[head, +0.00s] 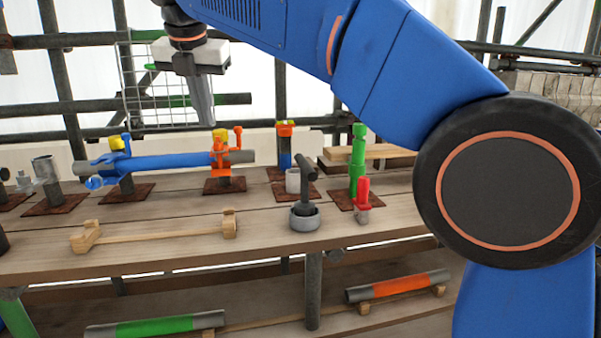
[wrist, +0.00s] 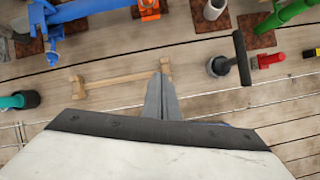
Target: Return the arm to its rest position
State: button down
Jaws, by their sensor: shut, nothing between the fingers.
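My gripper (head: 205,108) hangs fingers down at the end of my blue arm, in the upper left of the head view, above and in front of the plank bench (head: 160,226). Its fingers are closed together with nothing between them. In the wrist view the shut gripper (wrist: 160,84) points at the bench, with its tips overlapping the right end of an empty wooden cradle (wrist: 118,79). I see no contact with any thing.
A blue tube (head: 170,161) lies across posts with blue and orange clamps. A green post (head: 357,160), a red-handled piece (head: 362,195) and a dark hammer-shaped tool in a grey cup (head: 304,218) stand right. Green-banded (head: 155,326) and orange-banded (head: 398,286) tubes lie lower. Scaffold poles stand behind.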

jog(key=d+f+m, duration=0.2)
jog(key=d+m, duration=0.2)
jog(key=d, duration=0.5)
jog(key=d+f+m, duration=0.2)
jog(key=d+m, duration=0.2)
jog(key=d, duration=0.4)
jog(key=s+d+f+m, duration=0.3)
jog(key=d+f+m, duration=0.15)
jog(key=d, duration=0.35)
jog(key=s+d+f+m, duration=0.2)
jog(key=d+f+m, duration=0.25)
jog(key=d, duration=0.35)
jog(key=s+d+f+m, duration=0.8)
jog(key=s+f+m, duration=0.1)
jog(key=f, duration=0.3)
jog(key=s+d+f+m, duration=0.8)
jog(key=s+f, duration=0.3)
jog(key=f, duration=0.2)
jog(key=shift+m+h, duration=0.3)
jog(key=shift+m, duration=0.1)
